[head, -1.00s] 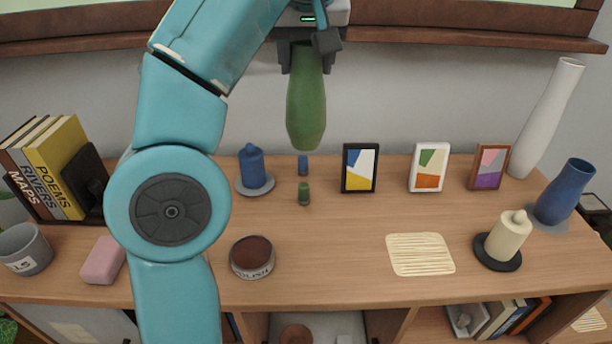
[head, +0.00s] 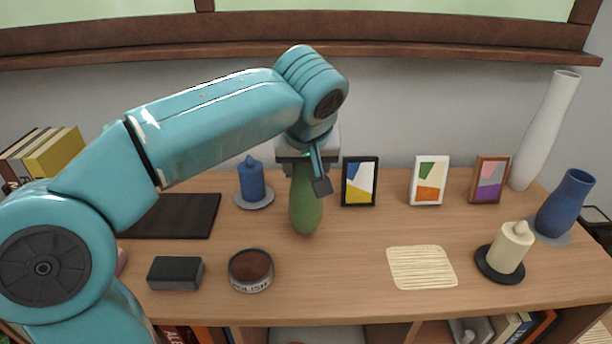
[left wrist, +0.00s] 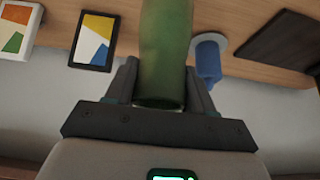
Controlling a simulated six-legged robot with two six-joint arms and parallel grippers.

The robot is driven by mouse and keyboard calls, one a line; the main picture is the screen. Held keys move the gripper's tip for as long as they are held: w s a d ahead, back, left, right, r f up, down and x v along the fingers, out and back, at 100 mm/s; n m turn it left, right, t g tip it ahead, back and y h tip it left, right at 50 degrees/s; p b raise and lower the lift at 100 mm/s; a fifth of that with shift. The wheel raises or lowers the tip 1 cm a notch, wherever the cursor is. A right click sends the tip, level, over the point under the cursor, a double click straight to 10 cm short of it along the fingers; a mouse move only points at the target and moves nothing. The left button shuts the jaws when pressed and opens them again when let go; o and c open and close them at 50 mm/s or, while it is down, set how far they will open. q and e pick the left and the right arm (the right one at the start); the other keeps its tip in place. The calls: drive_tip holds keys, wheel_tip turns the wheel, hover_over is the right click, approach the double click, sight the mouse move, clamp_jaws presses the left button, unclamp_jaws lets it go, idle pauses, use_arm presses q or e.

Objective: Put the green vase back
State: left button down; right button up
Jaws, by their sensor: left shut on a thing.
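The green vase (head: 306,205) hangs upright below my left gripper (head: 306,172), near the back middle of the wooden cabinet top. My left gripper is shut on its upper part. The vase's lower end is close to the cabinet top; I cannot tell whether it touches. In the left wrist view the vase (left wrist: 165,40) stands between the two fingers (left wrist: 163,85), with one on each side. My right gripper is not in view.
A blue candle (head: 250,180) stands left of the vase and a black picture frame (head: 360,182) right of it. A polish tin (head: 251,271), dark block (head: 175,273) and woven mat (head: 422,267) lie in front. A cream candle (head: 512,247) and blue vase (head: 565,205) stand right.

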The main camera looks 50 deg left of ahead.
use_arm(q)
drive_tip(key=shift+f, duration=0.65)
drive_tip(key=shift+s+d+f, duration=0.15)
drive_tip(key=shift+s+f, duration=0.05)
drive_tip(key=shift+f, duration=0.05)
drive_tip(key=shift+w+f, duration=0.15)
drive_tip(key=shift+f, duration=0.1)
drive_tip(key=c, duration=0.7)
unclamp_jaws()
drive_tip(key=o, duration=0.3)
